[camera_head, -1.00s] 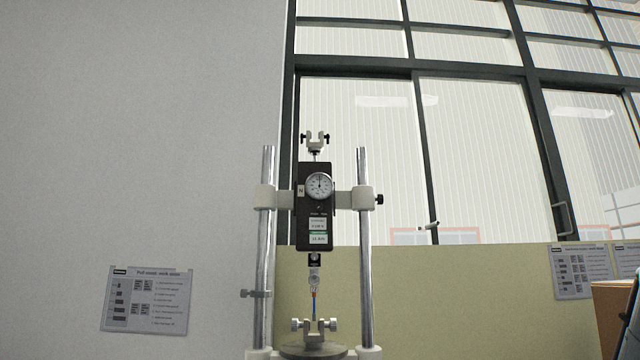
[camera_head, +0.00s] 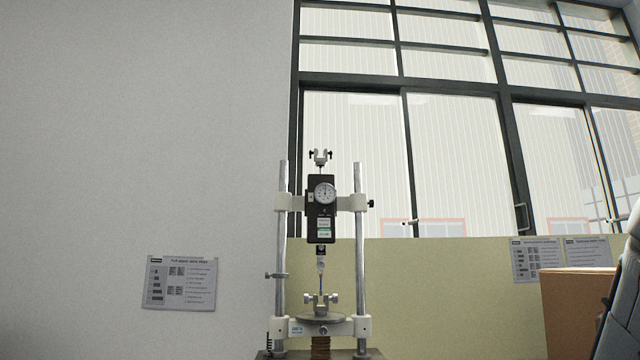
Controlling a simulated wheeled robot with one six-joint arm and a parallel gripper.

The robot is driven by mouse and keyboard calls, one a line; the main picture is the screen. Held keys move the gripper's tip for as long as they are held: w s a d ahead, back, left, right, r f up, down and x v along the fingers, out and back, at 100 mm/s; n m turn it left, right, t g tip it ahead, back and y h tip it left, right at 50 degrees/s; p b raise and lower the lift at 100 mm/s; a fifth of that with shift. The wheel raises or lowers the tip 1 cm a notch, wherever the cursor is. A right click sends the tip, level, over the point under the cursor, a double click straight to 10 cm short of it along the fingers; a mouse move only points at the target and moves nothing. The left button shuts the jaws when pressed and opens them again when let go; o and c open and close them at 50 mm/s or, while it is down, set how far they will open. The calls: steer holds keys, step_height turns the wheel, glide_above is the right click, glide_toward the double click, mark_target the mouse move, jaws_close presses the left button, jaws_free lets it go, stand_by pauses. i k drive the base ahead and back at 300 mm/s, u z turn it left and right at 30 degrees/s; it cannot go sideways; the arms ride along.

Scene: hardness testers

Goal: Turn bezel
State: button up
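The dial gauge with its round bezel (camera_head: 325,193) sits on the upper front of a black force gauge body (camera_head: 320,232). The dial has a white face with a dark needle pointing roughly upward. The gauge is clamped between two upright steel columns (camera_head: 358,225) of a test stand. A hook and a thin vertical specimen hang below it, above a clamp (camera_head: 320,299) on a round plate. My gripper is not in view, so its state does not show.
A printed sheet (camera_head: 180,284) is on the grey wall at left, and more sheets (camera_head: 537,259) are at right. A cardboard-coloured box (camera_head: 572,315) stands at lower right beside a dark curved object. Tall windows fill the back.

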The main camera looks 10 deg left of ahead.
mark_target(320, 197)
steer(key=z, duration=0.25)
steer(key=k, duration=0.2)
steer(key=u, duration=1.1)
steer(key=i, duration=0.65)
steer(key=u, duration=0.3)
